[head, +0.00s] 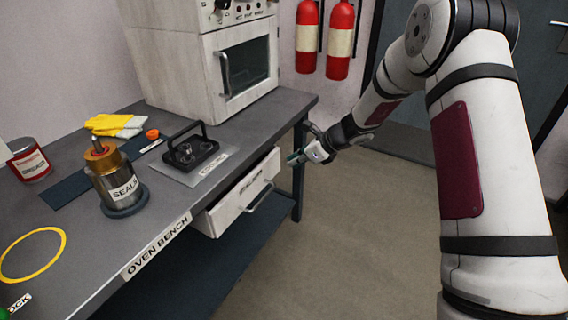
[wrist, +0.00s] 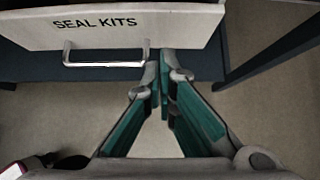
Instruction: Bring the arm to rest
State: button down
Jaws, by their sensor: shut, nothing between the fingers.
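My gripper (head: 297,158) is at the end of my white arm, beside the right end of the bench drawer in the head view. In the wrist view its green-padded fingers (wrist: 164,85) are closed together with nothing between them. The drawer (head: 240,195), labelled SEAL KITS in the wrist view (wrist: 180,27), stands partly open under the bench. Its metal handle (wrist: 106,57) is ahead and to the left of the fingertips, apart from them. The drawer's contents cannot be made out.
The oven bench (head: 160,222) carries a white oven (head: 205,65), a SEAL canister (head: 118,185), a black-handled rack (head: 190,150), yellow gloves (head: 112,125) and a red-labelled can (head: 28,160). Fire extinguishers (head: 340,40) hang on the back wall. The floor right of the bench is clear.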

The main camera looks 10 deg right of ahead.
jog(key=s+r+n+g+h+p, duration=0.1)
jog(key=s+r+n+g, duration=0.2)
jog(key=s+r+n, duration=1.5)
jog(key=s+d+r+n+h, duration=0.2)
jog(key=s+d, duration=0.1)
jog(key=s, duration=0.9)
jog(key=s+d+r+n+g+h, duration=0.1)
jog(key=s+d+n+h, duration=0.15)
jog(key=s, duration=0.85)
jog(key=s+d+r+n+h, duration=0.2)
jog(key=s+d+n, duration=0.15)
jog(key=s, duration=0.85)
notch_tip(320, 180, up, 21)
jog(key=t+p, duration=0.3)
jog(key=p, duration=1.6)
jog(key=shift+w+r+m, duration=0.15)
jog(key=shift+w+m, duration=0.25)
jog(key=shift+a, duration=0.1)
